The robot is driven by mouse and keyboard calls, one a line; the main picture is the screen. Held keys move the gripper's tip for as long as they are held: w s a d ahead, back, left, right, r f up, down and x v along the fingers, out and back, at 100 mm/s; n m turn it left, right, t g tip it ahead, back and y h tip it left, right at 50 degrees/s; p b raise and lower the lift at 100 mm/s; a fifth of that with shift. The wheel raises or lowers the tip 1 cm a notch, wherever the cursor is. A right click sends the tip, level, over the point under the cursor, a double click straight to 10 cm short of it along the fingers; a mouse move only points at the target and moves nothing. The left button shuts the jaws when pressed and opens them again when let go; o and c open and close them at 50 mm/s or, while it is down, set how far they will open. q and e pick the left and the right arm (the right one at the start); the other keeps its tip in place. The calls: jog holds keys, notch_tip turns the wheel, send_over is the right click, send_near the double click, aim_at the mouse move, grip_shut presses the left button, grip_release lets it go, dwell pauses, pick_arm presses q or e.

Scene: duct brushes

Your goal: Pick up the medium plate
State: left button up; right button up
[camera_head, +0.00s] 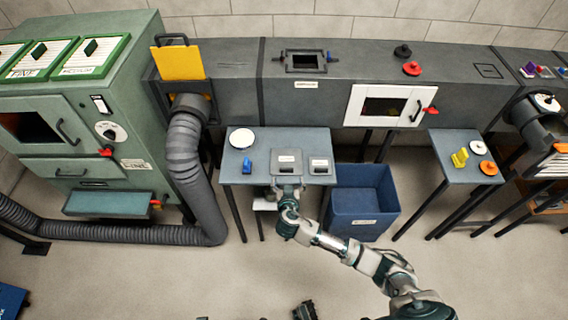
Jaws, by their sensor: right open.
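A green-framed panel (91,57) with a label that seems to read "MEDIUM" lies on top of the green cabinet at the upper left. I cannot tell whether this is the medium plate. A white round plate (242,138) lies at the back left of the small grey table (258,178). Two grey square pieces with labels, a larger one (285,158) and a smaller one (319,160), lie on the same table. My right gripper (284,190) is open at the table's front edge, just in front of the larger grey piece. Its fingertips are small and partly unclear.
A blue tool (247,163) stands on the table. A blue bin (358,205) is right of it. A side table (455,143) holds a yellow piece and round discs. A grey hose (185,160) runs down at the left. The floor in front is mostly free.

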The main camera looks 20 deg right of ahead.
aim_at(287, 170)
jog(key=x, duration=0.4)
jog(key=shift+d+f, duration=0.2)
jog(key=shift+d, duration=0.1)
jog(key=b+x, duration=0.1)
jog(key=x, duration=0.1)
jog(key=a+x, duration=0.1)
jog(key=x, duration=0.2)
jog(key=shift+f+b, duration=0.2)
jog(key=shift+b, duration=0.15)
pick_arm(q)
notch_tip(287, 170, up, 6)
jog(key=shift+s+f, duration=0.1)
jog(key=shift+s, duration=0.05)
pick_arm(e)
jog(key=shift+r, duration=0.1)
jog(key=c, duration=1.6)
